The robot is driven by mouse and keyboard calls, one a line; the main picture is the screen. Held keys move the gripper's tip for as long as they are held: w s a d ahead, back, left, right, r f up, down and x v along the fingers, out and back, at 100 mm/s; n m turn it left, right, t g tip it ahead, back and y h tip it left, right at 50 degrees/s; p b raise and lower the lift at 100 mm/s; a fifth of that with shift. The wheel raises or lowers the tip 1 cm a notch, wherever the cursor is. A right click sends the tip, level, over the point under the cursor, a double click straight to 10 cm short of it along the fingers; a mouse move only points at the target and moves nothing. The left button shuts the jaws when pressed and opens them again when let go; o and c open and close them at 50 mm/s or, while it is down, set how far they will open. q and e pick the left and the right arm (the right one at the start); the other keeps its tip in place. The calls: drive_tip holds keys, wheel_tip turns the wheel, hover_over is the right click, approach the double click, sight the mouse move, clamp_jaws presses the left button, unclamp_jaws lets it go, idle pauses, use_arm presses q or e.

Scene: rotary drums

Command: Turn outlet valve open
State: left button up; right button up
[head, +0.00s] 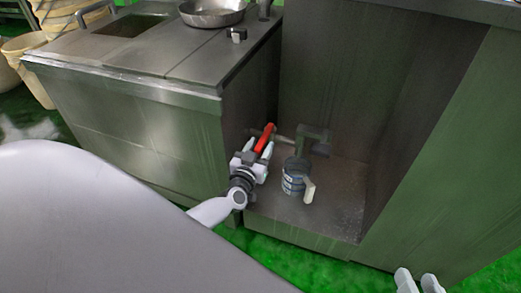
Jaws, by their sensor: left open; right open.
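The outlet valve's red handle (266,135) shows in the head view, beside the side wall of the steel unit. A metal pipe and fitting (313,138) extend to the right of it. My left gripper (260,146) is at the red handle with its fingers open, one on each side of the handle's lower part. I cannot tell whether the fingers touch it. My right gripper (417,278) is at the bottom right edge, open and empty, with only its fingers in view.
A steel counter (125,60) with a pan (212,14) is at upper left. Steel panels enclose the recess.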

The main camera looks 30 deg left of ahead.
use_arm(q)
drive_tip(key=shift+w+a, duration=0.1)
drive_tip(key=shift+w, duration=0.25)
use_arm(e)
drive_tip(key=shift+d, duration=0.15)
use_arm(q)
clamp_jaws()
